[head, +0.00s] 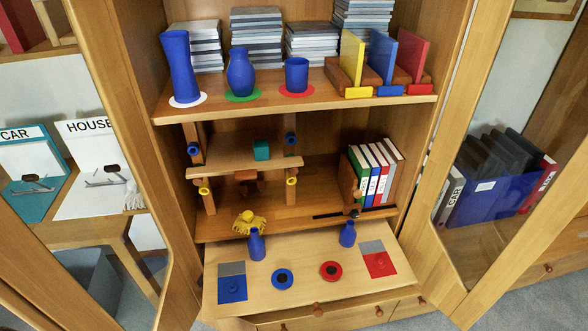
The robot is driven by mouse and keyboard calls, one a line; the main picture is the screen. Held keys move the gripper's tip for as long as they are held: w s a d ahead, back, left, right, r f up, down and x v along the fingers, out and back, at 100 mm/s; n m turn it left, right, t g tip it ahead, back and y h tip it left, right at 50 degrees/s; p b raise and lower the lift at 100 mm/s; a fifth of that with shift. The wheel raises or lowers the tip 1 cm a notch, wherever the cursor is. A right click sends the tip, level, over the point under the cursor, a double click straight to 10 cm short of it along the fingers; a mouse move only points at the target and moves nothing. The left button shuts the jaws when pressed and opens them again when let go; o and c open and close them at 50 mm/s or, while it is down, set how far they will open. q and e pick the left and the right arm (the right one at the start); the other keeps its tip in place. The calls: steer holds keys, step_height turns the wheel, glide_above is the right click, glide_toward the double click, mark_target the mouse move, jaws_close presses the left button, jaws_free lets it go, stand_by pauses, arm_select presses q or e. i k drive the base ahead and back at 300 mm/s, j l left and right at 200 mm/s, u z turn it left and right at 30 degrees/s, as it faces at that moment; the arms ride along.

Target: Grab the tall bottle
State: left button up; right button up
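Two blue bottles stand upright on the pulled-out wooden board (300,262). The left bottle (256,246) looks a little taller than the right bottle (347,235). On the upper shelf (330,96), a tall blue vase-like vessel (179,66) stands on a white disc at the left. Beside it are a rounder blue vase (240,74) on a green disc and a short blue cup (296,75) on a red disc. I cannot tell for certain which vessel is the tall bottle. Neither of my grippers is in view, and nothing is seen holding any of these vessels.
A yellow object (249,222) lies behind the left bottle. Blue ring (282,279), red ring (331,271) and coloured squares lie on the board. Books (376,173) stand in the middle compartment. Open cabinet doors flank both sides. The board's centre between the bottles is clear.

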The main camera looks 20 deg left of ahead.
mark_target(255, 244)
steer(key=u, duration=0.95)
